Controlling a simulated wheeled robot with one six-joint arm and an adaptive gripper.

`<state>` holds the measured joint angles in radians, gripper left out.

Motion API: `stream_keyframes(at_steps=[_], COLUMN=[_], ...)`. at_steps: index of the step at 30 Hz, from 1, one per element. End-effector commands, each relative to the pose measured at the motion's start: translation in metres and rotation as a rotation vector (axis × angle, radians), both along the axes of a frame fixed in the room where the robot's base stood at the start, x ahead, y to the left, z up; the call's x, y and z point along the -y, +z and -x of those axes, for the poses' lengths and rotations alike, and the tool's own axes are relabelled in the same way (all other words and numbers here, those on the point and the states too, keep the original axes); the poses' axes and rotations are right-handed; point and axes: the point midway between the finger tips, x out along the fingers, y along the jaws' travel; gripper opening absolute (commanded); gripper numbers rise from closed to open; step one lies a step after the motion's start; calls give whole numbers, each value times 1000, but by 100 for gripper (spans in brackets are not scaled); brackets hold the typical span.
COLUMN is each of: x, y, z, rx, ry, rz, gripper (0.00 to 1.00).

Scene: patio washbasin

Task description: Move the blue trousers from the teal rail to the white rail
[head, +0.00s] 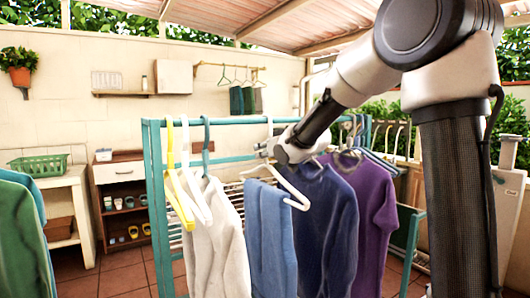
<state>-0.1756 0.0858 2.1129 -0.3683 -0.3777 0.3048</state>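The teal rail (230,120) stands in the middle of the head view with several garments on it. The blue trousers (270,240) hang folded over a white hanger (290,192) between pale garments on the left and a navy top on the right. My gripper (262,150) is at the top of that hanger, by its hook, just below the teal bar. The fingers are small and partly hidden by the wrist, so I cannot tell whether they are closed on the hook. I cannot make out the white rail for certain.
A green garment (20,235) hangs at the left edge. A shoe cabinet (122,190) and a basket (38,165) on a counter stand behind.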

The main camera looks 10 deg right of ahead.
Motion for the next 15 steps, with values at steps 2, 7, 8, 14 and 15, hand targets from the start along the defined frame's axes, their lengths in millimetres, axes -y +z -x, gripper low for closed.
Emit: stream_keyframes(at_steps=[2, 7, 8, 14, 15], x=[0, 0, 0, 0, 0], y=[0, 0, 0, 4, 5], z=[0, 0, 0, 0, 0], rx=[0, 0, 0, 3, 3], ry=[0, 0, 0, 0, 0], rz=[0, 0, 0, 0, 0], gripper=[6, 0, 0, 0, 0])
